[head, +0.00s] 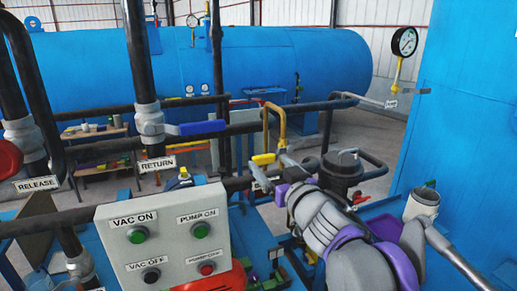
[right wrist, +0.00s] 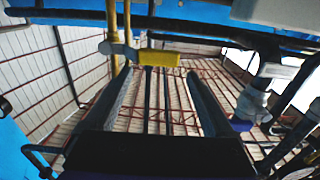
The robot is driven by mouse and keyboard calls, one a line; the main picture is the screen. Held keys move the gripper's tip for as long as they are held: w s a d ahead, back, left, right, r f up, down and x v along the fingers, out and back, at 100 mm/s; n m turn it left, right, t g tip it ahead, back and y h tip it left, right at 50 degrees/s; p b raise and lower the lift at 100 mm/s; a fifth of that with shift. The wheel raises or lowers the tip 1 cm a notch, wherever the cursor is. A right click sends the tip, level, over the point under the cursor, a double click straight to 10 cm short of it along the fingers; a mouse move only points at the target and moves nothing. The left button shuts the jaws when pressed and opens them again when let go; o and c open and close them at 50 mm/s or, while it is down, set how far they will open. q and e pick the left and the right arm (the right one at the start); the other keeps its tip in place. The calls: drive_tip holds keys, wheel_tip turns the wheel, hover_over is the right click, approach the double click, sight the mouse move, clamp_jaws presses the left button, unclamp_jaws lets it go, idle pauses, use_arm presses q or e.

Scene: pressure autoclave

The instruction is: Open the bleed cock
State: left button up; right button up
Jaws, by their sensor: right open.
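A yellow lever handle (head: 263,159), which I take to be the bleed cock, sits at the foot of a bent brass pipe (head: 266,120) in the head view. In the right wrist view the yellow handle (right wrist: 159,58) lies crosswise near the tips of my right gripper (right wrist: 158,74). The two fingers are apart, with nothing held between them. In the head view my right gripper (head: 272,173) is just below and beside the handle; whether it touches is unclear. No label on this handle is readable. My left gripper is not in view.
A grey control box (head: 167,238) with buttons stands at the lower left. A blue-handled valve (head: 200,128) labelled RETURN is above it. Dark pipes cross around the handle. A black filter pot (head: 342,172) stands right of it. A pressure gauge (head: 404,42) is at upper right.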

use_arm(q)
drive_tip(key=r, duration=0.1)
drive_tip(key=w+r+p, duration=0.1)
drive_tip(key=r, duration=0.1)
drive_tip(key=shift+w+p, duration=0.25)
drive_tip(key=shift+p, duration=0.15)
use_arm(e)
drive_tip(key=x, duration=0.8)
drive_tip(key=shift+w, duration=0.35)
clamp_jaws()
